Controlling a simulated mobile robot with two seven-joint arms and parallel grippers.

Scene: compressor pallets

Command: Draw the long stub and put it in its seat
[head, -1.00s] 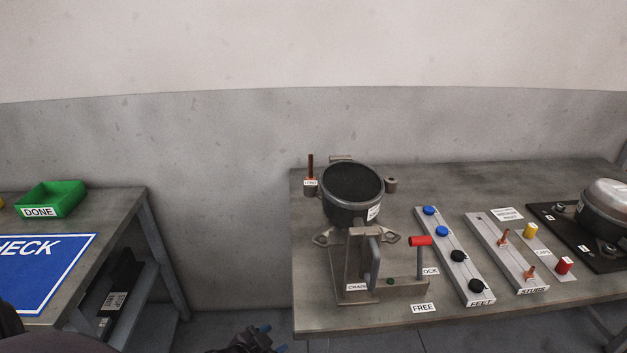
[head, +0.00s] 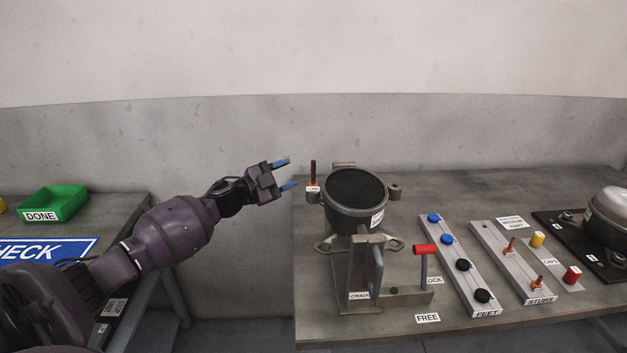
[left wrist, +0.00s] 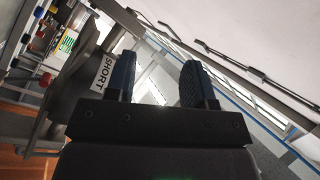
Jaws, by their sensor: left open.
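The long stub (head: 313,173) is a thin copper-brown rod standing upright at the left lug of the dark compressor pot (head: 355,200), above a small white label. My left gripper (head: 290,174) is open and empty just left of the stub, with its blue fingers pointing right toward it. In the left wrist view my open left gripper (left wrist: 157,82) shows nothing between its fingers. A SHORT label (left wrist: 106,70) on a grey part shows left of the fingers there. My right gripper is out of view.
The pot sits in a metal cradle with a red-handled lever (head: 425,250). The feet rail (head: 452,275) holds blue and black feet. Yellow and red caps (head: 572,275) lie right, beside another compressor (head: 608,210). A green DONE bin (head: 55,205) stands on the left table.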

